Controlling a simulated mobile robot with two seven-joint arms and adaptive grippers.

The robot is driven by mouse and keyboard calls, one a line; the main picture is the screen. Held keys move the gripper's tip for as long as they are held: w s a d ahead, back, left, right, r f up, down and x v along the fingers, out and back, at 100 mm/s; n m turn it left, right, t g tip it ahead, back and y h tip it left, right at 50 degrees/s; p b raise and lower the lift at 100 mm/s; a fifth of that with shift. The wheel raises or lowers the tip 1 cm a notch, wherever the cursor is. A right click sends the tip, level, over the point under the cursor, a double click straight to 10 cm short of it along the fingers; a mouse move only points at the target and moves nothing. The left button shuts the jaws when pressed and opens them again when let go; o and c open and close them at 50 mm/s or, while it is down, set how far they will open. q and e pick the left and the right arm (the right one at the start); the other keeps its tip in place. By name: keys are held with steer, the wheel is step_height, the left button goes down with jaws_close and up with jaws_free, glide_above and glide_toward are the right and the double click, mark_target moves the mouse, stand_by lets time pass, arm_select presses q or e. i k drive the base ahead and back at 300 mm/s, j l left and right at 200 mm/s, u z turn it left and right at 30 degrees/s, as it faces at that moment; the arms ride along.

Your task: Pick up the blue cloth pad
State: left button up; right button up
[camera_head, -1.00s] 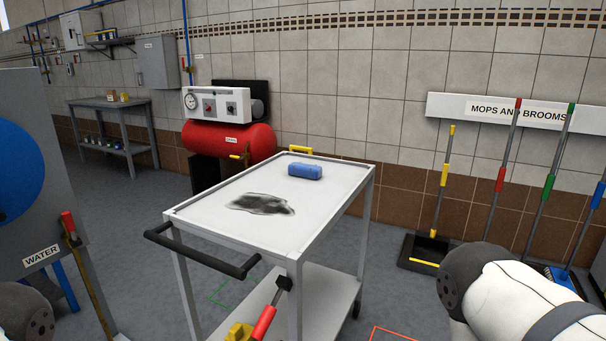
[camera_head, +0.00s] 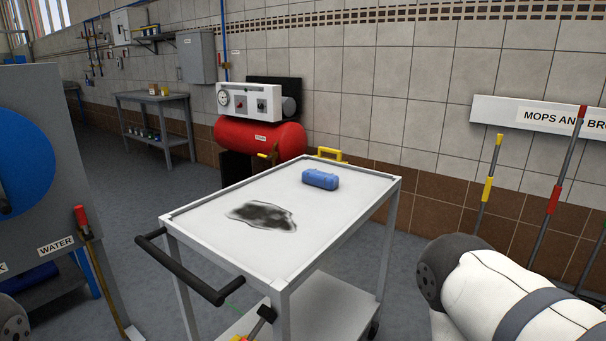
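The blue cloth pad (camera_head: 320,180) lies on the white top of the cart (camera_head: 208,241), towards its far side. A dark grey stain (camera_head: 262,216) is on the cart top, nearer than the pad and to its left. Nothing touches the pad from my side. My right arm shows at the lower right, but its gripper is out of view. A small part of my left arm shows at the lower left edge, and its gripper is also out of view.
The cart has a black handle (camera_head: 190,275) on its near left side and a lower shelf. A red compressor tank (camera_head: 259,137) stands behind it. A grey panel marked WATER (camera_head: 40,225) is at the left. Brooms hang at the right wall.

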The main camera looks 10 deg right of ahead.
mark_target(328, 181)
steer(key=i+l+u, duration=0.15)
steer(key=l+u, duration=0.2)
steer(key=l, duration=0.35)
steer(key=l+u, duration=0.4)
steer(key=l, duration=0.3)
steer(key=i, duration=0.05)
